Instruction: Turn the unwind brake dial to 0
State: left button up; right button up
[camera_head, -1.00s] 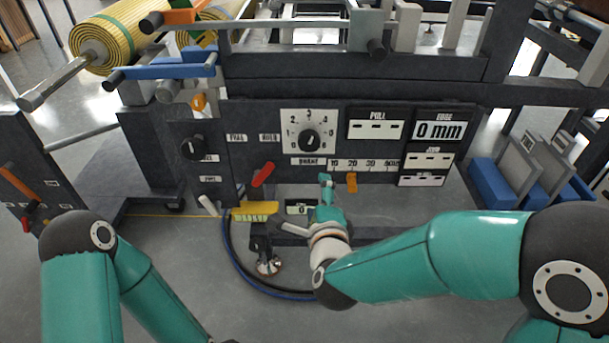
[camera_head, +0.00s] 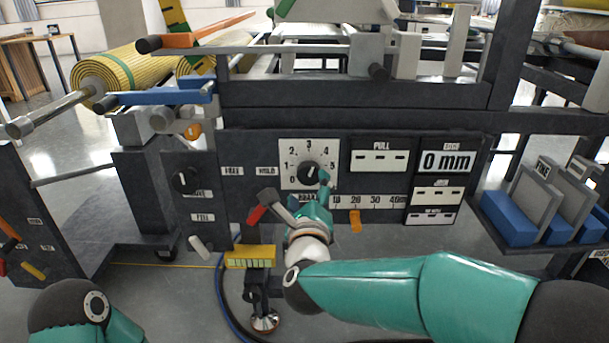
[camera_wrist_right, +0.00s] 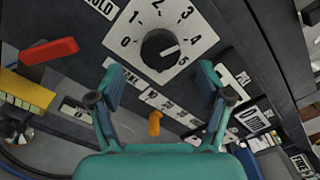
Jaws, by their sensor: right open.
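The brake dial is a round black knob (camera_head: 309,173) on a white square plate marked 0 to 5, on the dark machine panel. It also shows in the right wrist view (camera_wrist_right: 160,50). Its white mark points to the upper right, near the 4, though the exact value is hard to read. My right gripper (camera_head: 297,188) is open just below and in front of the dial. In the right wrist view its fingers (camera_wrist_right: 159,75) are spread wide, with the knob ahead and nothing between them. My left gripper is out of view.
A red lever (camera_head: 257,214) and a yellow block (camera_head: 250,257) are left of my right gripper. An orange slider (camera_head: 355,220) sits on the scale to its right. Another black knob (camera_head: 185,181) is farther left. Blue-based plates (camera_head: 510,215) stand at the far right.

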aim_at(307, 177)
jog(key=w, duration=0.7)
jog(key=shift+w, duration=0.15)
jog(key=shift+c, duration=0.3)
jog(key=c, duration=1.1)
jog(key=shift+a, duration=0.3)
jog(key=shift+d, duration=0.1)
jog(key=shift+f, duration=0.1)
